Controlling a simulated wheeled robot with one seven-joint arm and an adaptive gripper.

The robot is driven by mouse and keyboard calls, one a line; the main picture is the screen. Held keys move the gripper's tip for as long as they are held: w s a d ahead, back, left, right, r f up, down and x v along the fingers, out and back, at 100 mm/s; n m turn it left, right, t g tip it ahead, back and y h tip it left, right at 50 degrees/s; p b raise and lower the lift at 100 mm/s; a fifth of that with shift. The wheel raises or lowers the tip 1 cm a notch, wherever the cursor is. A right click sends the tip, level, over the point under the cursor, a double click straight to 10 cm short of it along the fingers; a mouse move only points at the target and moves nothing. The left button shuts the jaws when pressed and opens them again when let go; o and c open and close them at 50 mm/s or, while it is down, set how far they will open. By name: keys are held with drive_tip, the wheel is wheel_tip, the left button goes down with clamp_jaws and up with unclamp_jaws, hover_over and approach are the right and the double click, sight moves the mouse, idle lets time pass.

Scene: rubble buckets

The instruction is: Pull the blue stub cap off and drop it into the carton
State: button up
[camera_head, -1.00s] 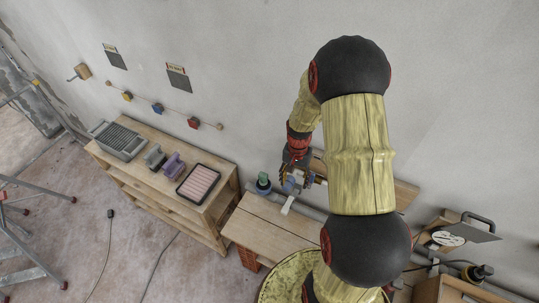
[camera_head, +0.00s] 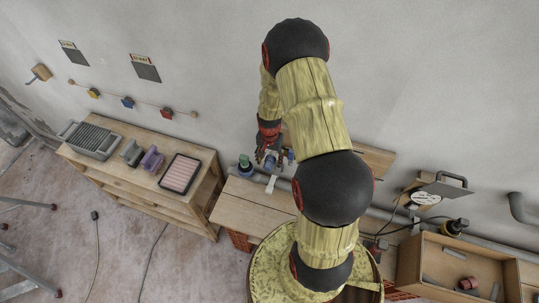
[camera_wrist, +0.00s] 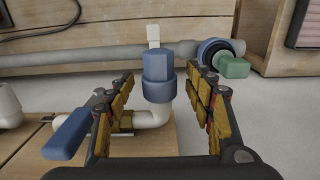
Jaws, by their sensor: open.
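The blue stub cap (camera_wrist: 158,75) sits upright on a white pipe elbow (camera_wrist: 153,115) in the wrist view. My gripper (camera_wrist: 159,82) is open, with one finger on each side of the cap. A gap shows between the cap and each finger, so nothing is held. In the head view my gripper (camera_head: 269,155) is at the pipework behind the bench, and I cannot make out the cap there. An open brown box (camera_head: 408,268) stands at the lower right with a red piece inside; I cannot tell whether it is the carton.
A blue lever (camera_wrist: 68,133) lies left of my fingers in the wrist view. A green plug (camera_wrist: 234,67) on a dark-ringed pipe end is at the right. The wooden bench (camera_head: 240,213) has a clear top at its left. A shelf unit (camera_head: 195,190) stands farther left.

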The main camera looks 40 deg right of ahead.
sight(267, 166)
drive_tip(key=shift+f, duration=0.15)
drive_tip(key=shift+c, duration=0.8)
drive_tip(key=c, duration=1.2)
drive_tip(key=shift+s+a, duration=0.15)
drive_tip(key=shift+s+a, duration=0.25)
drive_tip(key=shift+a, duration=0.35)
drive_tip(key=shift+s+a, duration=0.4)
drive_tip(key=shift+a, duration=0.15)
drive_tip(key=shift+s+a, duration=0.3)
drive_tip(key=shift+a, duration=0.2)
drive_tip(key=shift+s+a, duration=0.3)
drive_tip(key=shift+a, duration=0.2)
